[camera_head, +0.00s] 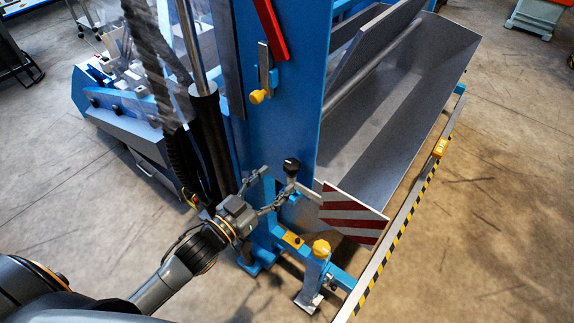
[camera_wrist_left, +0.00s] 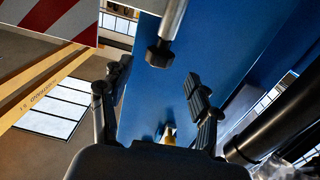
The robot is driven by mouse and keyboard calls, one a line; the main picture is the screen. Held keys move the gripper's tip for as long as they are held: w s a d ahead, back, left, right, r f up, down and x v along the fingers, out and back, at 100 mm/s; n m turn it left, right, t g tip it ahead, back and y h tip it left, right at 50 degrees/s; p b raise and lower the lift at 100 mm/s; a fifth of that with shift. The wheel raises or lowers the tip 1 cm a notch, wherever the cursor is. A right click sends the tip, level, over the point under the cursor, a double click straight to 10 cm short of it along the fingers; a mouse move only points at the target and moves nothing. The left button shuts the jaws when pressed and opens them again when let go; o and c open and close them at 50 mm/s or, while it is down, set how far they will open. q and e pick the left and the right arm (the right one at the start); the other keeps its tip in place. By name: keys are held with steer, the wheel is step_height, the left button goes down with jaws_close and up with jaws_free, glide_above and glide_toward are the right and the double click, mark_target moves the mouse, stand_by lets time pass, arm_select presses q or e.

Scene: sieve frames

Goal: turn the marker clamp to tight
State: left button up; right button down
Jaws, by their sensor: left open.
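The marker clamp looks to be the black knob (camera_head: 291,165) beside the blue upright, near the arm of the red-and-white striped marker plate (camera_head: 352,213). In the left wrist view a black faceted knob (camera_wrist_left: 159,54) sits on the end of a steel rod, and the striped plate (camera_wrist_left: 45,28) is at the upper left. My left gripper (camera_head: 278,181) is open and empty, its fingers spread just short of the knob. In the wrist view the gripper (camera_wrist_left: 155,78) has the knob ahead between its fingertips, apparently not touching. My right gripper is not in view.
The blue machine upright (camera_head: 285,95) stands right behind the knob, with a yellow-tipped latch (camera_head: 258,96) above. A yellow-capped post (camera_head: 321,249) stands below. A grey trough (camera_head: 400,120) and a striped rail (camera_head: 400,222) lie to the right. Open floor is at the lower right.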

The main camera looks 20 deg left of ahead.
mark_target(285, 171)
arm_select(q)
steer(key=x, duration=0.4)
steer(key=shift+w+d+p, duration=0.1)
steer(key=shift+p, duration=0.25)
steer(key=shift+w+d, duration=0.1)
steer(key=shift+w, duration=0.3)
steer(key=shift+d, duration=0.1)
steer(key=c, duration=1.2)
steer(key=shift+w+m+g+h, duration=0.1)
steer(key=shift+m+g+h, duration=0.2)
steer(key=shift+m+h, duration=0.3)
steer(key=shift+h+p, duration=0.3)
steer(key=shift+h, duration=0.2)
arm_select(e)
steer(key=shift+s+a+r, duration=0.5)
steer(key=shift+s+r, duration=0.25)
arm_select(q)
steer(key=o, duration=1.2)
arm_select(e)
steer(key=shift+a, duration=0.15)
